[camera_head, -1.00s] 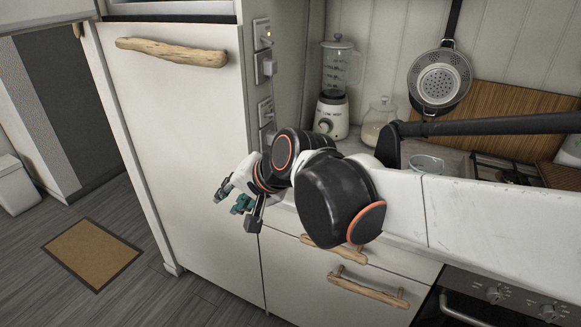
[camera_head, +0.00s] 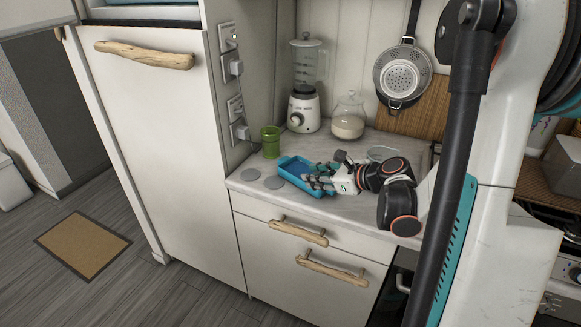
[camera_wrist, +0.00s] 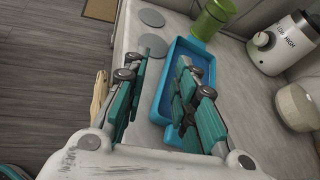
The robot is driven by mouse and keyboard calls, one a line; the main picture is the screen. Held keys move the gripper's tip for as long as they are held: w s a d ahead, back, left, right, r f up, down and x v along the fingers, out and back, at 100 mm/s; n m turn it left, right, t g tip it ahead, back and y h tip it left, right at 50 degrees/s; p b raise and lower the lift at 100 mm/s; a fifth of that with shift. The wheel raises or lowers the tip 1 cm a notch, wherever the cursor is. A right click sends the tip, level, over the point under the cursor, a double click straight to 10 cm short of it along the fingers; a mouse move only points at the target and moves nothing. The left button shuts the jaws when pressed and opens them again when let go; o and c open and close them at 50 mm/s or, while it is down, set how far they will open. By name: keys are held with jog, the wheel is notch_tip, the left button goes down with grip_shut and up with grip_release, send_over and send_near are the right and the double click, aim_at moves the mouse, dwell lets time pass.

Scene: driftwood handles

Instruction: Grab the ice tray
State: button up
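The ice tray looks like a blue rectangular tray (camera_head: 290,166) lying on the countertop, near its front edge. My gripper (camera_head: 317,180) is at the tray's right end in the head view, its fingers low over the tray. In the wrist view the gripper (camera_wrist: 158,80) is open. One finger is over or inside the blue tray (camera_wrist: 172,62), and the other is outside it, over the bare counter. The tray's near long wall lies between the fingers. I cannot tell whether either finger touches it. The tray's near end is partly hidden by the right finger.
A green cup (camera_head: 270,142) stands just behind the tray. Two grey discs (camera_head: 249,175) lie left of it. A blender (camera_head: 304,105) and a glass jar (camera_head: 348,118) stand at the back. Drawers with driftwood handles (camera_head: 298,233) are below the counter edge.

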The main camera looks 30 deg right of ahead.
jog(key=s+d+m, duration=0.1)
jog(key=s+d+f+m, duration=0.1)
jog(key=d, duration=0.1)
jog(key=s+d+m, duration=0.1)
jog(key=shift+s+d+f+t, duration=0.15)
jog(key=shift+s+f+t, duration=0.05)
jog(key=shift+f+t, duration=0.2)
jog(key=shift+w+f, duration=0.15)
jog(key=b, duration=0.2)
send_near(300, 180)
jog(key=x, duration=0.3)
jog(key=shift+w+f, duration=0.15)
jog(key=shift+w, duration=0.25)
jog(key=shift+b+x, duration=1.1)
jog(key=shift+x, duration=1.95)
grip_shut()
